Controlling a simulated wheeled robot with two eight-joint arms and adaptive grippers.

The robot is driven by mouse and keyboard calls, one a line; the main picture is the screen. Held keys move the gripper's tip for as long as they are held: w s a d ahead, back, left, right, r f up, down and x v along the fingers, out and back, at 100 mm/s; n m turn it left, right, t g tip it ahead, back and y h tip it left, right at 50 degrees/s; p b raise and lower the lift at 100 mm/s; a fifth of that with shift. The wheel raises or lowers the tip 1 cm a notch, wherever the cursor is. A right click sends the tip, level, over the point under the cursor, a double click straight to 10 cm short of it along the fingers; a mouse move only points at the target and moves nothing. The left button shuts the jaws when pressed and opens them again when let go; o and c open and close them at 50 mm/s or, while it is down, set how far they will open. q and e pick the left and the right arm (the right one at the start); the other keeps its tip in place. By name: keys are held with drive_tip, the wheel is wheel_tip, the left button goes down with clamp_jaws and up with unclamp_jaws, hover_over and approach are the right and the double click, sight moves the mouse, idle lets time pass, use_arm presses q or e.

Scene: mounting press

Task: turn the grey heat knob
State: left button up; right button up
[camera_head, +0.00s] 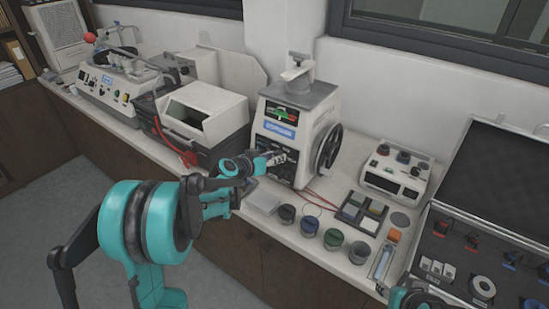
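The white mounting press (291,125) stands on the bench, with a grey top, a blue label, a dark display panel and a black handwheel (328,149) on its right side. My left gripper (279,157) is at the lower front of the press, its fingertips at or very near the front face. I cannot make out the grey heat knob; the gripper covers that part of the front. The fingers are too small to show whether they are open or shut. My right gripper (420,299) is only partly in view at the bottom right edge.
A white control box (395,170) stands right of the press. An open black case (459,225) fills the right. A white-hooded machine (204,110) stands left, close to my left arm.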

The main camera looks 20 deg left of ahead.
use_arm(q)
drive_tip(key=shift+m, duration=0.3)
drive_tip(key=m, duration=0.3)
drive_tip(key=m+t+y, duration=0.1)
drive_tip(key=m, duration=0.2)
drive_tip(key=m+y+b, duration=0.1)
drive_tip(key=m, duration=0.2)
drive_tip(key=shift+s+d+f+t, duration=0.15)
drive_tip(key=shift+d+t, duration=0.15)
drive_tip(key=shift+m, duration=0.4)
idle(0.4)
drive_tip(key=o, duration=1.2)
drive_tip(key=shift+c, duration=0.2)
drive_tip(key=v, duration=1.2)
